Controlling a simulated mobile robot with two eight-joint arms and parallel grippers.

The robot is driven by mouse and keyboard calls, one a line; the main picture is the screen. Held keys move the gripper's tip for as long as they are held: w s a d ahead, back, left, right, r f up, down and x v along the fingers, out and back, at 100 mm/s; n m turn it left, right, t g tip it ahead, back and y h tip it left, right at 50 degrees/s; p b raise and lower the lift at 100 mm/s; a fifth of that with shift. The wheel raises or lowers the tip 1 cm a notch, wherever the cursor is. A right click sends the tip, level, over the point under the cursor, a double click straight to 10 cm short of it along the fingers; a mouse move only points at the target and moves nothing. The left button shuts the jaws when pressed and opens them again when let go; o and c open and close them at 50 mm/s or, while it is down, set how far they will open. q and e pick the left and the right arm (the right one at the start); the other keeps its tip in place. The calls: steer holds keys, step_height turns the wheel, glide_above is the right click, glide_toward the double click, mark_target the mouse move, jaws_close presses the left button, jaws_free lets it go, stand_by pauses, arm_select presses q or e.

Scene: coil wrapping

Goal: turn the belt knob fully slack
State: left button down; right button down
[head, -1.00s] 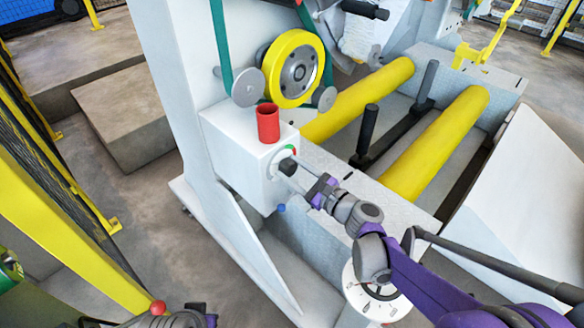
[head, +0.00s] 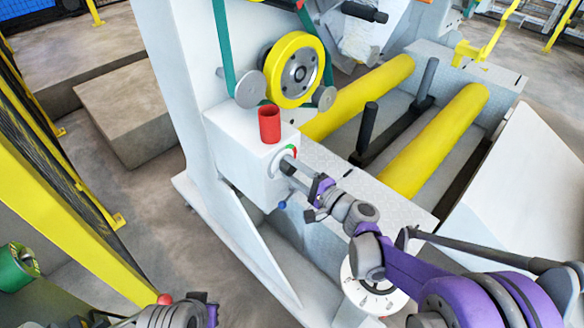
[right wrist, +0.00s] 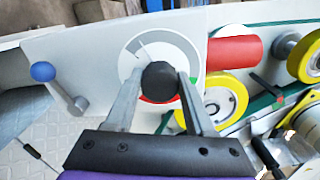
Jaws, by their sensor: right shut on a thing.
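The black belt knob (right wrist: 160,82) sits on a round dial (right wrist: 137,50) on the white box of the machine. The dial has a grey arc, with red and green parts beside the knob. My right gripper (right wrist: 159,88) has one finger on each side of the knob and is shut on it. In the head view, my right gripper (head: 289,162) reaches the box front from the right and mostly hides the knob. Part of what looks like my left arm (head: 178,315) shows at the bottom left; its fingertips cannot be made out.
A red cylinder (head: 269,124) stands on the white box (head: 240,150). A blue-tipped lever (right wrist: 43,72) is beside the dial. A yellow wheel (head: 290,50) with a green belt (head: 221,45) is above. Yellow rollers (head: 435,140) lie to the right. A yellow fence (head: 60,215) stands left.

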steer(key=n+p, duration=0.1)
steer(key=n, duration=0.3)
steer(key=shift+f+n, duration=0.1)
steer(key=shift+n, duration=0.3)
stand_by(0.4)
steer(key=shift+c, duration=1.3)
jaws_free()
steer(key=v, duration=1.1)
steer(key=shift+a, duration=0.1)
